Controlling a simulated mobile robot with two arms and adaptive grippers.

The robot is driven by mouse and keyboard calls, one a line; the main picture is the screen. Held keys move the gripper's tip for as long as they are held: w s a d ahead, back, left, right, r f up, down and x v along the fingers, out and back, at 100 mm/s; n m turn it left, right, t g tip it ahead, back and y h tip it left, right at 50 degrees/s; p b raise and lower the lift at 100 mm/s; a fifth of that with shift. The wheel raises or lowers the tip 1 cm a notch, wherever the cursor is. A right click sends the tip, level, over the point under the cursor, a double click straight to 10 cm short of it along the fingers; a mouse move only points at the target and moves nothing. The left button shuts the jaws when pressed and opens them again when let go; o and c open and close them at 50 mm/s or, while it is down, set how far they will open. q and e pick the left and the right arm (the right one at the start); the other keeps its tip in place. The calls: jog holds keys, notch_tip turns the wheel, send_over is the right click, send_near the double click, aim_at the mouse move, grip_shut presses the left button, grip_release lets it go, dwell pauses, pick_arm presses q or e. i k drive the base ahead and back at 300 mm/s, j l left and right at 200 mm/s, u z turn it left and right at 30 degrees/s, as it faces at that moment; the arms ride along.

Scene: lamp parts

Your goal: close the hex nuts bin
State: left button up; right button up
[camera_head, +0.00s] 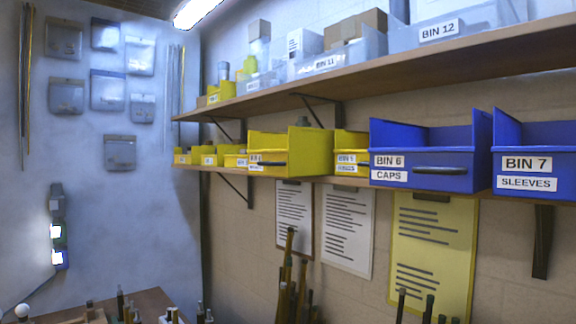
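No label that I can read says hex nuts. A large yellow bin (309,152) on the lower shelf juts out farther than the yellow bins beside it. It has a dark handle and small labels on its front; their text is too small to read surely. A yellow bin labelled BIN 5 (351,146) sits to its right, partly hidden by it. Smaller yellow bins (208,158) sit farther left along the shelf. Neither of my grippers is in view.
Blue bins BIN 6 CAPS (421,158) and BIN 7 SLEEVES (541,160) stand at right. An upper shelf (400,68) with clear bins overhangs the row. Papers (345,231) hang below. Upright dark rods (289,280) stand at the bottom.

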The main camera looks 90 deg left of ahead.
aim_at(300, 152)
jog(key=u, duration=2.85)
jog(key=k+l+u, duration=0.2)
jog(key=i, duration=0.05)
